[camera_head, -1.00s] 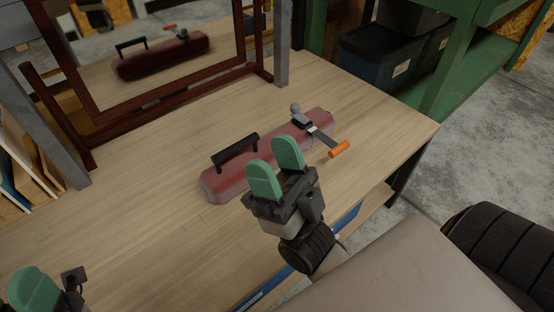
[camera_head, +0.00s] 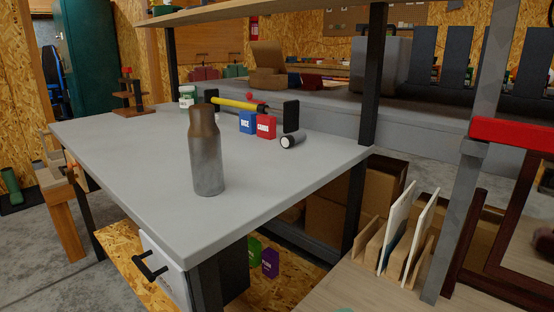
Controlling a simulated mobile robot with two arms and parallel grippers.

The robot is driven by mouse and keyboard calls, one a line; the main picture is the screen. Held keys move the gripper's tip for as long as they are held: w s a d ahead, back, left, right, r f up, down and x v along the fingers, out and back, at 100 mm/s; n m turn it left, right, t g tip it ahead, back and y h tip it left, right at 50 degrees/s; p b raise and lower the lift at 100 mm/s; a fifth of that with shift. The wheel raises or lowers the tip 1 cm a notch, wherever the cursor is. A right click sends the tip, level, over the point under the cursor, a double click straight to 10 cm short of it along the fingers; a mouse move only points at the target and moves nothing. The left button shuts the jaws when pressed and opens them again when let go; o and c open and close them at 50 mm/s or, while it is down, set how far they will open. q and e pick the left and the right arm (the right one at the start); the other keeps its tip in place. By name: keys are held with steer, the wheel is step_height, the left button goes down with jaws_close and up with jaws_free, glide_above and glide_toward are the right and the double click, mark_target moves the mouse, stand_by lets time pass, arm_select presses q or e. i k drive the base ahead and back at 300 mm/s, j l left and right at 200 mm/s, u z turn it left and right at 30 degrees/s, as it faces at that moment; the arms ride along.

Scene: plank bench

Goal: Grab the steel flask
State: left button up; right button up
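The steel flask (camera_head: 207,160) stands upright on the grey tabletop (camera_head: 130,150), near its front edge. Its body is dull grey and its neck and top are brownish. Nothing touches it. Only a sliver of a green fingertip (camera_head: 343,309) shows at the bottom edge, over the wooden bench. It appears to belong to my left gripper, well apart from the flask, and the rest is cut off. My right gripper is out of view.
Behind the flask are a blue box (camera_head: 248,122), a red box (camera_head: 266,126), a yellow roller (camera_head: 238,104), a lying white-ended cylinder (camera_head: 293,139) and a white-green jar (camera_head: 187,97). A shelf post (camera_head: 373,85) stands at right. The tabletop's left part is clear.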

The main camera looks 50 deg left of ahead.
mark_target(203, 134)
steer(key=u, duration=1.95)
